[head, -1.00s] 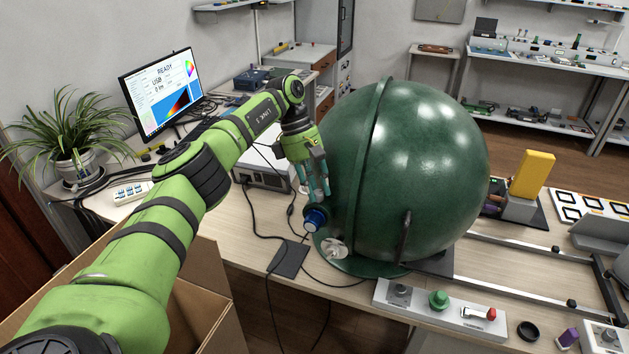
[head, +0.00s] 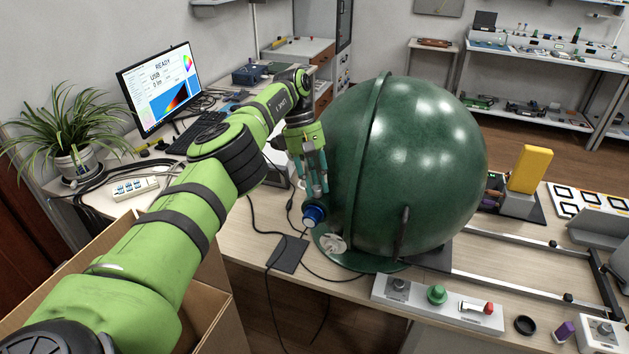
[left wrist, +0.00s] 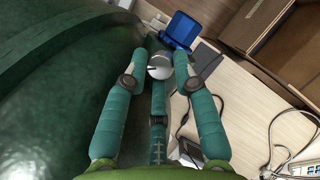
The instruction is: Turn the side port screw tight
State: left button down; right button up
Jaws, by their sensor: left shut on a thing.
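The side port screw (left wrist: 159,66) is a small silver knob with a dark mark on its face, in the left wrist view. My left gripper (left wrist: 160,70) has its teal fingers on either side of it and is shut on it. In the head view my left gripper (head: 316,190) points down at the left side of the big green sphere (head: 425,165); the screw is hidden there. My right gripper is not in view.
A white round fitting (head: 332,244) is low on the sphere. A dark flat box (head: 289,254) and cables lie on the table beside it. A control panel (head: 415,296) stands in front. A cardboard box (head: 208,310) is under my left arm.

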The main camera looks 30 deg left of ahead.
pick_arm(q)
jog(key=shift+s+d+f, duration=0.1)
jog(key=shift+d+f, duration=0.1)
jog(key=c, duration=1)
grip_release()
jog(key=shift+c, duration=0.2)
jog(key=shift+s+d+r, duration=0.1)
jog(key=shift+r, duration=0.05)
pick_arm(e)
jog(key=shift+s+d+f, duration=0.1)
pick_arm(q)
jog(key=shift+a, duration=0.2)
jog(key=shift+n, duration=0.3)
